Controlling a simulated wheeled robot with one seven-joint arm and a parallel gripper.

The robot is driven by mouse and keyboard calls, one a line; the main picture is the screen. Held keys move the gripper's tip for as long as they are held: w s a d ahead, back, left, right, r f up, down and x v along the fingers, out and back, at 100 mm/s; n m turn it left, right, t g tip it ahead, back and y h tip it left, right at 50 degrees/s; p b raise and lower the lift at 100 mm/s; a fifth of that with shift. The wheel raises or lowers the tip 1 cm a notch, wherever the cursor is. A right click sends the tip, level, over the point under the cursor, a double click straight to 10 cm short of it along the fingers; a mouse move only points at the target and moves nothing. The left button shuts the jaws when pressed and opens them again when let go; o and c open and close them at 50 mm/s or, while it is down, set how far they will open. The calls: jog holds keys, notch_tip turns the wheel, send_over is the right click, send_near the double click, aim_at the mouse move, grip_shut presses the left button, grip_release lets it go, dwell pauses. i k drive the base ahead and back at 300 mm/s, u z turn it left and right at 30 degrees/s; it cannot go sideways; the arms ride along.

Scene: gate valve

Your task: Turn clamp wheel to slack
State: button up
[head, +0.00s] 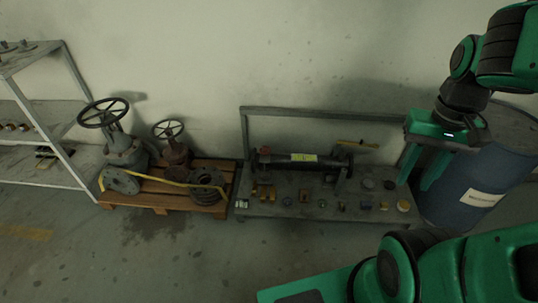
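I cannot make out for certain which part is the clamp wheel. A dark cylinder (305,160) with a yellow-green label lies across the low grey bench (270,210), with a reddish piece at its left end. Two spoked handwheels show at left: a larger dark wheel (103,112) on a grey valve (125,152), and a smaller wheel (168,129) on a rusty valve (176,155). My green gripper (416,184) is at the right, above the bench's right end and in front of the drum. Its two fingers are apart, pointing down, with nothing visible between them.
A blue drum (470,203) stands right of the bench. Several small parts lie along the bench front, and a yellow-handled tool (357,144) is at its back. A wooden pallet (150,205) holds the valves and a yellow strap. Shelving (55,165) is far left. The floor in front is clear.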

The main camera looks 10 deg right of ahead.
aim_at(265, 152)
jog(key=z, duration=0.1)
jog(key=i, duration=1)
jog(key=u, duration=0.1)
